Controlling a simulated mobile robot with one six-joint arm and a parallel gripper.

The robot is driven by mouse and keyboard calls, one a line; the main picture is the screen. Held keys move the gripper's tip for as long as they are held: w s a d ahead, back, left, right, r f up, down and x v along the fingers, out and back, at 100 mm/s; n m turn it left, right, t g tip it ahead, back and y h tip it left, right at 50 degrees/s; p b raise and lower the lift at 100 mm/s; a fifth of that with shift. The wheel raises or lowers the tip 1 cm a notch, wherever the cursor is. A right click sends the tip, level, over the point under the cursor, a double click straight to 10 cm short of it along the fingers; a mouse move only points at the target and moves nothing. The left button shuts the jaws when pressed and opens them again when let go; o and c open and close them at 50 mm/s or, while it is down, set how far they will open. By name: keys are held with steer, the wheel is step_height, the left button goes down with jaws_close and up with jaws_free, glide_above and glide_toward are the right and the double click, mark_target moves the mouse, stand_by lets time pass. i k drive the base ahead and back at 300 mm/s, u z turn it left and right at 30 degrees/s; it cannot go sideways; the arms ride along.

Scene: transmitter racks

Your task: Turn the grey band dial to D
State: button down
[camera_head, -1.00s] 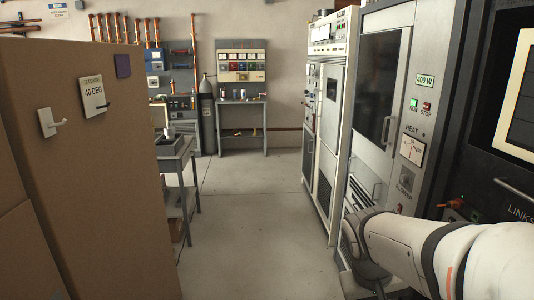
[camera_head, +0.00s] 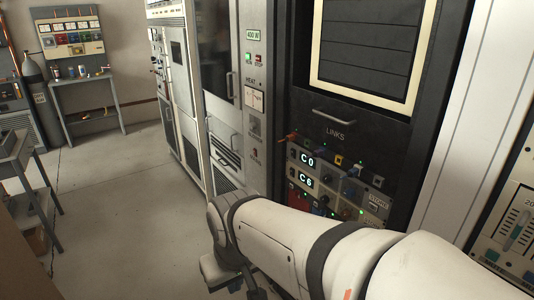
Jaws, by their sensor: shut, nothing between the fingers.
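I cannot pick out a grey band dial in the head view. The LINKS panel (camera_head: 338,190) sits low on the black rack, with small displays reading C0 and C6. Several small coloured knobs or plugs are on it, too small to read any band letters. My white arm (camera_head: 300,245) reaches in from the lower right and covers the area below the panel.
Tall grey and white cabinets (camera_head: 182,90) stand left of the black rack. A white upright and another panel with a slider (camera_head: 517,232) are at the right. Open floor (camera_head: 115,190) lies at the left, with a grey bench (camera_head: 85,84) at the back.

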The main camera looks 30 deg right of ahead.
mark_target(327, 179)
steer(key=u, duration=0.1)
steer(key=k, duration=0.35)
steer(key=z, duration=1.5)
steer(key=i, duration=0.3)
steer(key=u, duration=0.1)
